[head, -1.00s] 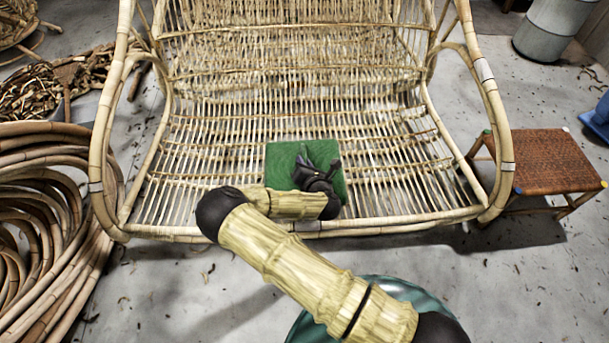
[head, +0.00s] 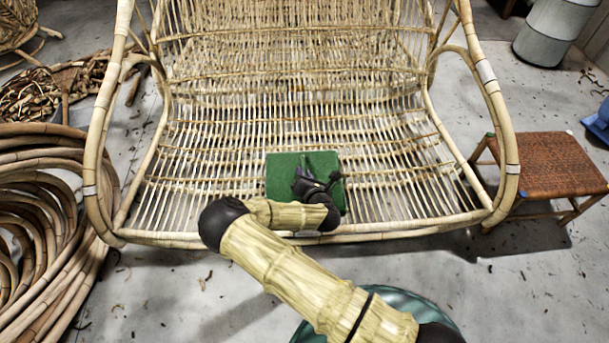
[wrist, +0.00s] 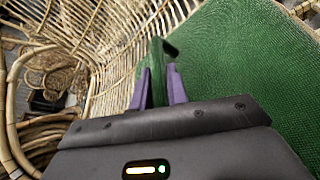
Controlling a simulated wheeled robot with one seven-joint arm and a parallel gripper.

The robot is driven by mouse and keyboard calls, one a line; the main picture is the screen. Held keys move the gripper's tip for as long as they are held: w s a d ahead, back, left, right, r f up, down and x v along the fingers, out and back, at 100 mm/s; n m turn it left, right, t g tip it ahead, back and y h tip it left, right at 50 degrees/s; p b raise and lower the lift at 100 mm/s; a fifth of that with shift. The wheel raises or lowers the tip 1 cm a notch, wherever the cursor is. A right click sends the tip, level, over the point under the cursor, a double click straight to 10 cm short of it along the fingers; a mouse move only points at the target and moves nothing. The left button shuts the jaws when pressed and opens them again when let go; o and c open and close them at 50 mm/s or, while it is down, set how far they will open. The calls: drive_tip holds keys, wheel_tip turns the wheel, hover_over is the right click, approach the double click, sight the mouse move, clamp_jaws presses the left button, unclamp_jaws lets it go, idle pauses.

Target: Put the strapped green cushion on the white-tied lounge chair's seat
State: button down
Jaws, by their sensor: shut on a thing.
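The green cushion (head: 281,178) is a flat square over the front middle of the lounge chair's seat, just behind the front rail. The rattan lounge chair (head: 390,229) has white ties on its arms, one at the upper right (head: 486,71). My gripper (head: 304,168) is over the cushion's top. In the wrist view my gripper's purple fingers (wrist: 158,88) are shut on the cushion's green strap (wrist: 157,65), and the cushion (wrist: 245,65) fills the right side. I cannot tell whether its underside touches the seat slats.
A small stool with a woven brown top (head: 552,162) stands right of the chair. Coiled rattan poles (head: 50,225) lie to the left. A grey drum (head: 548,32) is at the back right. The seat around the cushion is bare.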

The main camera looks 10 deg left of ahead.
drive_tip(key=c, duration=1.4)
unclamp_jaws()
drive_tip(key=shift+o, duration=0.2)
drive_tip(key=shift+r, duration=0.1)
drive_tip(key=shift+s+d+r, duration=0.1)
drive_tip(key=shift+s+d, duration=0.05)
drive_tip(key=shift+s, duration=0.1)
drive_tip(key=p+v, duration=0.6)
drive_tip(key=v, duration=0.5)
drive_tip(key=shift+s+d, duration=0.15)
drive_tip(key=shift+s, duration=0.05)
